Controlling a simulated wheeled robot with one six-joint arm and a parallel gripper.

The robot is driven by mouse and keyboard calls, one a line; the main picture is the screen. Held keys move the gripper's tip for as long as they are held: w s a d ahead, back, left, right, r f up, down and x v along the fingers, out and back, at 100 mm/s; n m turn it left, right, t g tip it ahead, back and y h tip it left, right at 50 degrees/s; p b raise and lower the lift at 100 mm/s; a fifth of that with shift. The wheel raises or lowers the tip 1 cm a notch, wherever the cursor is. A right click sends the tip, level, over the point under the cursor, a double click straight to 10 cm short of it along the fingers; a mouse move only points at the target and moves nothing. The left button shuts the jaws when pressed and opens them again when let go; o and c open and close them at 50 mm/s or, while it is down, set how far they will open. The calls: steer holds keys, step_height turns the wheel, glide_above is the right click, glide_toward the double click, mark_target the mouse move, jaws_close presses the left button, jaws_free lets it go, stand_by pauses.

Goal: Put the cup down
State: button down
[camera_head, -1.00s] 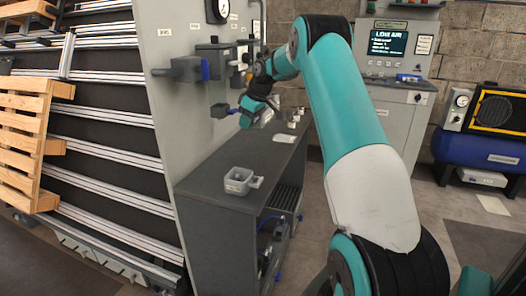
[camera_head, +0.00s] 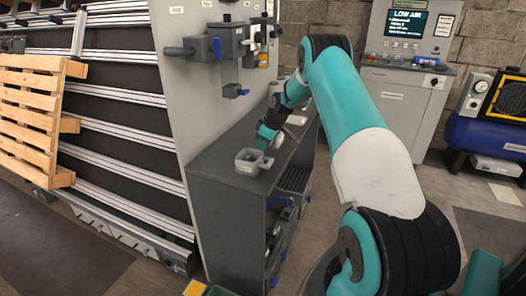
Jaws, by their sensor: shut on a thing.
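My gripper (camera_head: 265,143) is at the end of the teal arm, low over the dark bench (camera_head: 222,159). It is just behind and to the right of a grey square container with a side handle (camera_head: 248,164). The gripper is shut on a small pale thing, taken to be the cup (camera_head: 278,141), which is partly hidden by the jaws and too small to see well. I cannot tell whether it touches the bench top.
A pale flat plate (camera_head: 297,119) lies farther back. A wooden pallet (camera_head: 28,105) is at the left. The bench's near-left top is clear.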

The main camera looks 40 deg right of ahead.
steer(key=shift+f, duration=1.65)
steer(key=shift+f, duration=0.1)
steer(key=c, duration=1.4)
jaws_free()
